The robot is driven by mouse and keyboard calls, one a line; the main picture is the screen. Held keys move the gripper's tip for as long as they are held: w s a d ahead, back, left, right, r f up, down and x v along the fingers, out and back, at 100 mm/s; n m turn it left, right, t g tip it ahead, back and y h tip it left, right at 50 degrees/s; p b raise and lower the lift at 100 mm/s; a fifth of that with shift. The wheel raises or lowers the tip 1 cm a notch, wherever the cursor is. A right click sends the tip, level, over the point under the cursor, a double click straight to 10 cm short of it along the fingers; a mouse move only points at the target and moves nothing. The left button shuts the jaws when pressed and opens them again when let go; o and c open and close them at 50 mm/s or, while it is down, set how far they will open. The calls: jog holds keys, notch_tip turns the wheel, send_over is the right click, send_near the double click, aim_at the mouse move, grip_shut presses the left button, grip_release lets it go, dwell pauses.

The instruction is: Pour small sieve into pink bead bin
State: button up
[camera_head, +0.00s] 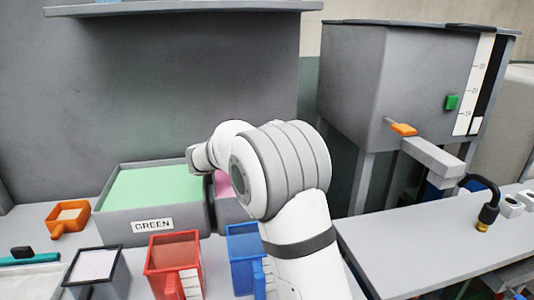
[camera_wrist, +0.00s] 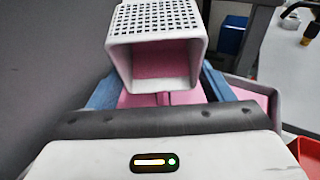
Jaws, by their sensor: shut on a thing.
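The small sieve (camera_wrist: 155,18) is a white square box with a perforated side. In the wrist view it sits between the blue fingers of my gripper (camera_wrist: 160,92), which is shut on it. Its open mouth faces the wrist camera, and pink shows inside; I cannot tell whether this is beads in the sieve. The pink bead bin (camera_wrist: 274,108) shows below and to the right of the sieve, with pink contents. In the head view the pink bin (camera_head: 230,212) is mostly hidden behind my arm, and the sieve and fingers are hidden too.
A grey bin labelled GREEN (camera_head: 152,226) stands left of the pink bin. In front are a red jug (camera_head: 172,265), a blue jug (camera_head: 243,262) and a dark-rimmed container (camera_head: 95,285). An orange scoop (camera_head: 67,218) lies left. A grey press (camera_head: 365,85) stands right.

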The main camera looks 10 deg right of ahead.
jog(key=shift+s+a+f+t+h+b, duration=0.15)
jog(key=shift+t+h+b, duration=0.15)
jog(key=shift+h+b, duration=0.35)
jog(key=shift+w+a+f+t+h+b, duration=0.1)
jog(key=shift+t+h+b, duration=0.25)
jog(key=shift+b, duration=0.5)
jog(key=shift+r, duration=0.15)
jog(key=shift+r+p, duration=0.1)
jog(key=shift+p, duration=0.35)
jog(key=r+g+y+p, duration=0.1)
jog(key=y+p, duration=0.1)
jog(key=p, duration=0.6)
jog(key=d+r+g+y+p, duration=0.1)
jog(key=g+y+p, duration=0.1)
jog(key=p, duration=0.6)
jog(key=w+d+r+g+y+p, duration=0.1)
jog(key=y+p, duration=0.2)
jog(key=p, duration=0.5)
jog(key=shift+r+g+y+p, duration=0.1)
jog(key=shift+g+y+p, duration=0.2)
jog(key=shift+p, duration=0.1)
jog(key=p, duration=0.3)
jog(key=y+p, duration=0.1)
jog(key=p, duration=0.2)
jog(key=shift+w+d+r+g, duration=0.1)
jog(key=shift+d+r+g, duration=0.1)
jog(key=shift+r+g, duration=0.15)
